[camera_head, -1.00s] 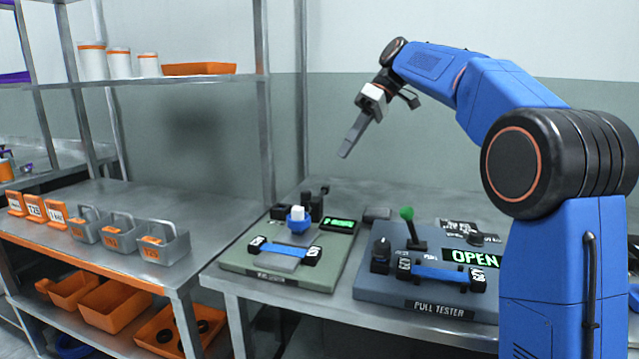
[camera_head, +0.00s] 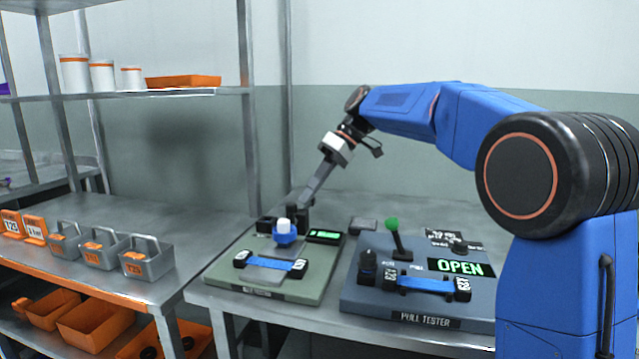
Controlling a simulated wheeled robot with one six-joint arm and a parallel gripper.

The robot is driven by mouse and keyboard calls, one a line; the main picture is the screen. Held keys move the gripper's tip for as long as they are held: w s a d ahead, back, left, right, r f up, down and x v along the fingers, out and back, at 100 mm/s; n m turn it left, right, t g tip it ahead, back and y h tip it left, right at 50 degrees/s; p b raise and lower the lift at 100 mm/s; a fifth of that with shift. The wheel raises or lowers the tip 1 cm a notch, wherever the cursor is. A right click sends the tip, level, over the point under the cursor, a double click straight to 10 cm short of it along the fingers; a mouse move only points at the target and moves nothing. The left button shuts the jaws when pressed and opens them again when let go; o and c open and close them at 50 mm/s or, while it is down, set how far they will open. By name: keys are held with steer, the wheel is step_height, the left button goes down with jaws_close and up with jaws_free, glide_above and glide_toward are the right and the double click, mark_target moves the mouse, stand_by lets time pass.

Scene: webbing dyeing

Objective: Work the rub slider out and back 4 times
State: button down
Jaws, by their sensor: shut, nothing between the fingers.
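The green-based rub station (camera_head: 215,276) stands on the bench, left of the pull tester. A slider with a blue collar and white top (camera_head: 284,231) stands on its rear part, behind a blue webbing strip (camera_head: 270,262) held between two black clamps. My gripper (camera_head: 296,207) is shut and empty. It points down to the left, with its fingertips just above and behind the slider, near a black upright part. I cannot tell whether it touches either one.
The pull tester (camera_head: 352,301) reads OPEN and has a green-knobbed lever (camera_head: 393,227) standing up. Several grey bins (camera_head: 147,265) stand on the left bench. A shelf with white containers (camera_head: 75,73) and an orange tray (camera_head: 183,82) hangs above it.

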steer(key=shift+s+a, duration=0.55)
steer(key=shift+s, duration=0.2)
steer(key=shift+s+a, duration=0.25)
steer(key=shift+s, duration=0.35)
steer(key=shift+s+a, duration=0.2)
steer(key=shift+s, duration=0.45)
steer(key=shift+s+a, duration=0.25)
steer(key=shift+s, duration=0.35)
